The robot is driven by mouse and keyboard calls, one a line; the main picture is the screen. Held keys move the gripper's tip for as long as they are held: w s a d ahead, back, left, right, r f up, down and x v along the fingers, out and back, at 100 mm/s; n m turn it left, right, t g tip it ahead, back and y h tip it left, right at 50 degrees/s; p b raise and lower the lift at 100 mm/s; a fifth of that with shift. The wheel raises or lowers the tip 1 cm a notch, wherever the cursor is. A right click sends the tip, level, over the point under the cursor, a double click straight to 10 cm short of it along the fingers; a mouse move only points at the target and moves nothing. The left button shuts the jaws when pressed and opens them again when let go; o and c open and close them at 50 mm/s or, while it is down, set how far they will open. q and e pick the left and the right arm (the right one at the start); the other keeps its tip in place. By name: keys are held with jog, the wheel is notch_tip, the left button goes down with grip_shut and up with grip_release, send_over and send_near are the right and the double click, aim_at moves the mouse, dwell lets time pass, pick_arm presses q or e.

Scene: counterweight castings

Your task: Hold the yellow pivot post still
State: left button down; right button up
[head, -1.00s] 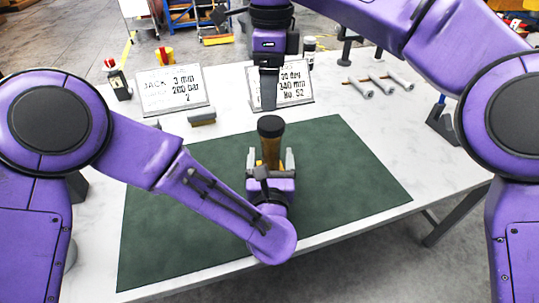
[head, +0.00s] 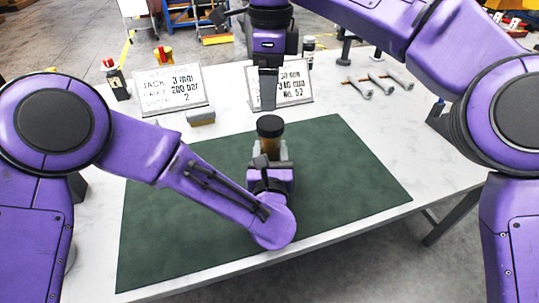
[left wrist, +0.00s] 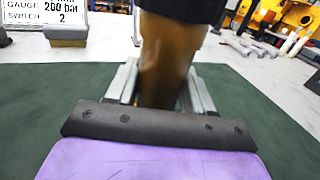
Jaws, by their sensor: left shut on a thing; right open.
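The yellow pivot post (head: 270,147), brownish-yellow with a wide black cap, stands upright on the green mat (head: 345,165). My left gripper (head: 270,154) comes from the near side and is shut on the post below the cap, a grey finger on each side. In the left wrist view the post (left wrist: 163,62) rises between the two fingers (left wrist: 162,88); its top is cut off and its foot is hidden. My right gripper (head: 268,98) points down above and behind the post, empty, clear of the cap. Its fingers overlap in this view.
Two printed sign plates, one at left (head: 172,90) and one at right (head: 292,84), stand behind the mat. A small grey-and-tan block (head: 201,118) lies before the left one. Several grey-headed pegs (head: 360,87) lie at back right. The mat around the post is clear.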

aim_at(270, 122)
dwell(0.3)
notch_tip(270, 122, down, 8)
jog(key=shift+r, duration=0.1)
dwell(0.4)
jog(key=shift+c, duration=0.3)
